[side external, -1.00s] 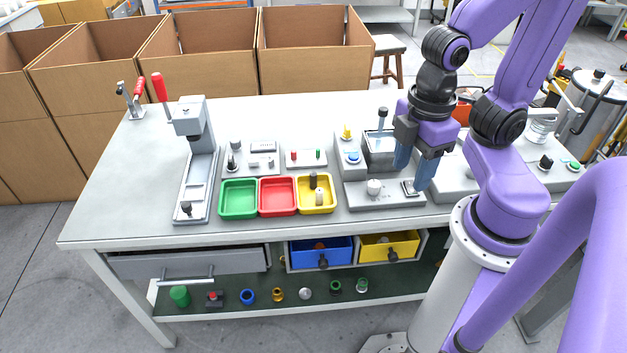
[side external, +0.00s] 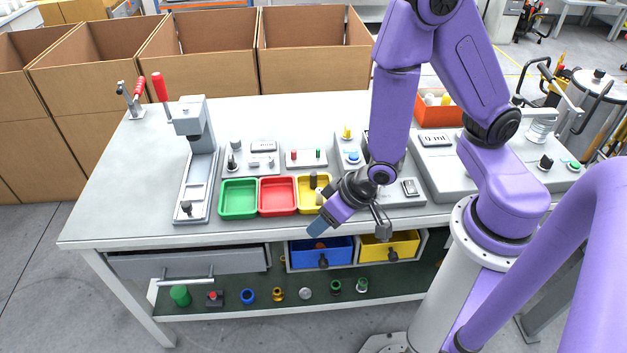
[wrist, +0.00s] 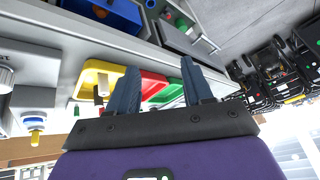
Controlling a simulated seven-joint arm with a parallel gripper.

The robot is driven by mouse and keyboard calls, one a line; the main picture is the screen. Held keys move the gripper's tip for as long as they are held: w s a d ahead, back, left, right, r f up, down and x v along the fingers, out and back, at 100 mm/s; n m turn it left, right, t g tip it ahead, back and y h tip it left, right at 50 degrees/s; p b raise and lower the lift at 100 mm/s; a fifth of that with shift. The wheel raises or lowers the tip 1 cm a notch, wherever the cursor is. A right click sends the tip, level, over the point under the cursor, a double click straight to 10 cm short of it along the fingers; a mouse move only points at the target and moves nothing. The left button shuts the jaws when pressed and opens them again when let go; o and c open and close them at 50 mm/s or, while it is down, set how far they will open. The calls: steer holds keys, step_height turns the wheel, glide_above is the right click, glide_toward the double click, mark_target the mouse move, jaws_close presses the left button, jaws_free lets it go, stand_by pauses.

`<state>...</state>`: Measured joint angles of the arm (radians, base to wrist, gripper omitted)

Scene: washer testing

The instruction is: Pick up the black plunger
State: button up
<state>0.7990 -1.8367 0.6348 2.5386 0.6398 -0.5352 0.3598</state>
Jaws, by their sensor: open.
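In the side view a dark upright cylinder (side external: 313,180), which may be the black plunger, stands in the yellow tray (side external: 302,206) beside a beige piece (side external: 319,197). The yellow tray also shows in the wrist view (wrist: 88,82), left of my fingers, with a dark-and-pale piece (wrist: 102,88) in it. My gripper (side external: 322,226) is tilted in front of the yellow tray, near the table's front edge. In the wrist view my fingers (wrist: 160,68) are apart with nothing held between them. The side view hides part of the far finger.
Red (side external: 277,212) and green (side external: 238,213) trays sit left of the yellow one. A press stand (side external: 193,120) stands further left. A grey fixture (side external: 412,192) lies right of my gripper. Open drawers, blue (side external: 320,253) and yellow (side external: 388,247), stick out below the table edge.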

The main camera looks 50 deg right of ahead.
mark_target(315, 174)
steer(key=w+d+f+t+h, duration=0.1)
steer(key=d, duration=0.1)
steer(key=w+d+m+t, duration=0.1)
steer(key=w+d, duration=0.1)
steer(key=w+d+f+m+t+h, duration=0.1)
steer(key=d, duration=0.1)
steer(key=shift+w+d+f+t+h, duration=0.15)
steer(key=shift+d+f+t+h, duration=0.15)
steer(key=shift+d+f+t, duration=0.1)
steer(key=d+t, duration=0.1)
steer(key=w+d+h, duration=0.1)
steer(key=d, duration=0.1)
steer(key=d+m+t, duration=0.1)
steer(key=shift+w+d+r+t+h, duration=0.2)
steer(key=shift+w+r+t+h, duration=0.1)
steer(key=shift+r, duration=0.1)
steer(key=shift+w+d+r+t, duration=0.2)
steer(key=shift+w+d+t, duration=0.15)
steer(key=shift+d, duration=0.2)
steer(key=shift+x, duration=3.55)
jaws_close()
